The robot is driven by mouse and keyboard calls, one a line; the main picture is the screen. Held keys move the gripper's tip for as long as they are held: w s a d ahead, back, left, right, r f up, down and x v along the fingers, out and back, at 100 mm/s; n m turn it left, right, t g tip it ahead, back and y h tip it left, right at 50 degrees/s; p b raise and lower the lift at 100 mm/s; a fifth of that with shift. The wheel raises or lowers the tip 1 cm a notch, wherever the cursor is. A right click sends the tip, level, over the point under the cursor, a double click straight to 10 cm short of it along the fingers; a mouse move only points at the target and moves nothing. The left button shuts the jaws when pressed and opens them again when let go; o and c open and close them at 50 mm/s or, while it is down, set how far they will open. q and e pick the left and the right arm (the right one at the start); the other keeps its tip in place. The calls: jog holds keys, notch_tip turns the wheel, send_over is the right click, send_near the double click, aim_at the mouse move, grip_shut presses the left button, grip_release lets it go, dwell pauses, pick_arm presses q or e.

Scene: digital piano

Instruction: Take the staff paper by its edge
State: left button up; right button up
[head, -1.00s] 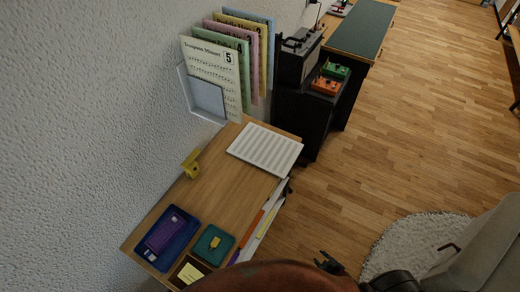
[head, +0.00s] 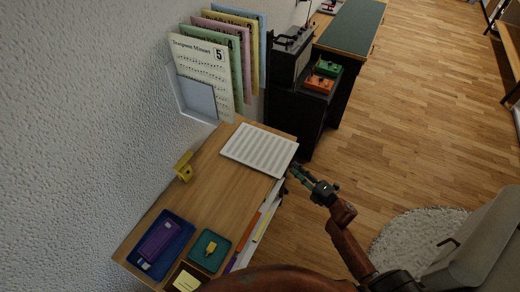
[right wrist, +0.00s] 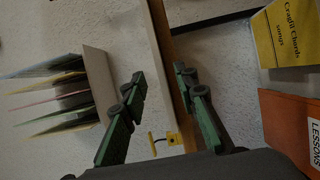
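The staff paper (head: 259,151), a white stack with printed staves, lies flat at the far end of the wooden table (head: 205,190), its right side at the table's front edge. My right gripper (head: 294,172) is just right of the paper's near right corner. In the right wrist view my right gripper (right wrist: 160,77) is open, its fingers apart on either side of the table's edge-on board (right wrist: 168,50). A pale strip along that board looks like the paper's edge; I cannot tell whether the fingers touch it. My left gripper is not in view.
A wall rack (head: 178,98) holds several music sheets. A yellow holder (head: 183,167), a blue tray (head: 177,224) and a teal tray (head: 222,239) are on the table. Under it are a yellow book (right wrist: 290,38) and an orange book (right wrist: 285,120).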

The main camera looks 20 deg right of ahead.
jog(key=x, duration=0.3)
jog(key=shift+w+d, duration=0.15)
jog(key=shift+w, duration=0.3)
jog(key=shift+c, duration=0.6)
grip_shut()
jog(key=shift+r, duration=0.1)
